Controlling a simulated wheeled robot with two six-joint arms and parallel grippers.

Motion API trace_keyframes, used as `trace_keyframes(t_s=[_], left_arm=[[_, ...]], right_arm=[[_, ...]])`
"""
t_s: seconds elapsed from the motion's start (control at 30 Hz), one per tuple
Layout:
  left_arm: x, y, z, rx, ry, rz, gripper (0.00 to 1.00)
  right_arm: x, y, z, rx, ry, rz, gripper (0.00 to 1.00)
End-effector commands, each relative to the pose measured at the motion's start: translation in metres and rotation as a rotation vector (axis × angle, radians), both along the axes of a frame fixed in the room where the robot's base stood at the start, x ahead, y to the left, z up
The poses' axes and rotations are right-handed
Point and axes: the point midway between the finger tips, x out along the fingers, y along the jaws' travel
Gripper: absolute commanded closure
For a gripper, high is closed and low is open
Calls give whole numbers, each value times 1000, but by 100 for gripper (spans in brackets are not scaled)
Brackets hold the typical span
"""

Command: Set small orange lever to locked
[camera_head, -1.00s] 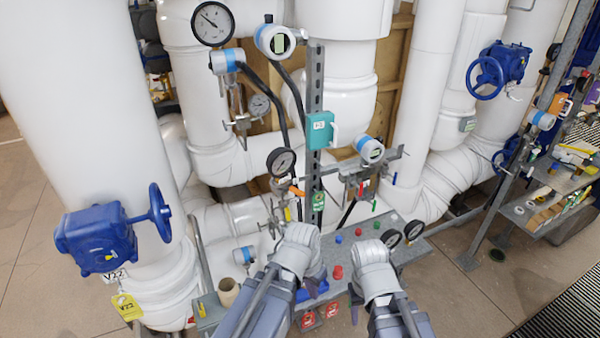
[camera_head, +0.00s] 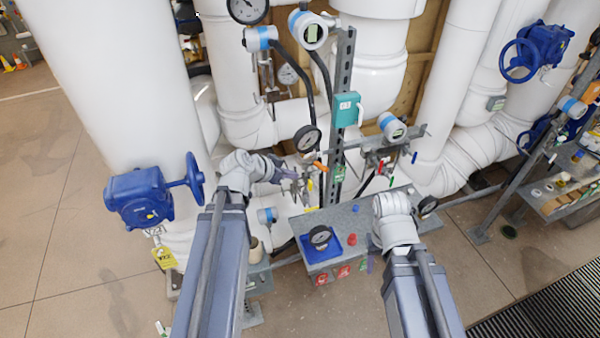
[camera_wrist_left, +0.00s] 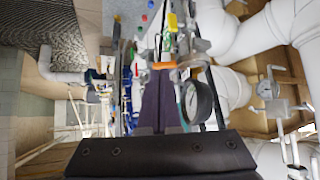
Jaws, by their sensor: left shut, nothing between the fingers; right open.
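The small orange lever (camera_head: 320,166) sits on the pipework below a round black-rimmed gauge (camera_head: 308,139), near the upright grey post. In the left wrist view the orange lever (camera_wrist_left: 164,65) lies crosswise just beyond my fingertips, with the gauge (camera_wrist_left: 197,100) to their right. My left gripper (camera_head: 283,173) is shut and empty, pointing right toward the lever from its left side. In the left wrist view its dark fingers (camera_wrist_left: 163,78) are together; whether they touch the lever I cannot tell. My right gripper (camera_head: 372,255) is low by the grey bench, mostly hidden by its own wrist, and open.
The grey bench (camera_head: 345,218) carries a blue tray (camera_head: 309,252) with a gauge, and a red knob (camera_head: 351,239). A teal box (camera_head: 347,109) is on the post (camera_head: 343,75). A blue valve (camera_head: 140,197) stands left. Open floor lies front left.

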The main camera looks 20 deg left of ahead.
Motion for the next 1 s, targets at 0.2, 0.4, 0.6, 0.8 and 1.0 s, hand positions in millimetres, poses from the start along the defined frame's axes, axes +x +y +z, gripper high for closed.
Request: trace_keyframes(t_s=[0.2, 0.4, 0.6, 0.8, 1.0], left_arm=[[32, -15, -37, 1, 1, -4, 100], [57, -28, -62, 0, 2, -4, 100], [81, -40, -58, 0, 2, -2, 100], [92, -46, -58, 0, 2, -2, 100], [93, -47, -58, 0, 1, -1, 100]], right_arm=[[0, 0, -37, 1, -2, -3, 50], [0, 0, -62, 0, -2, 0, 50], [1, 0, -58, 0, -2, 1, 50], [0, 0, -58, 0, -2, 1, 50], [0, 0, -58, 0, -2, 1, 50]])
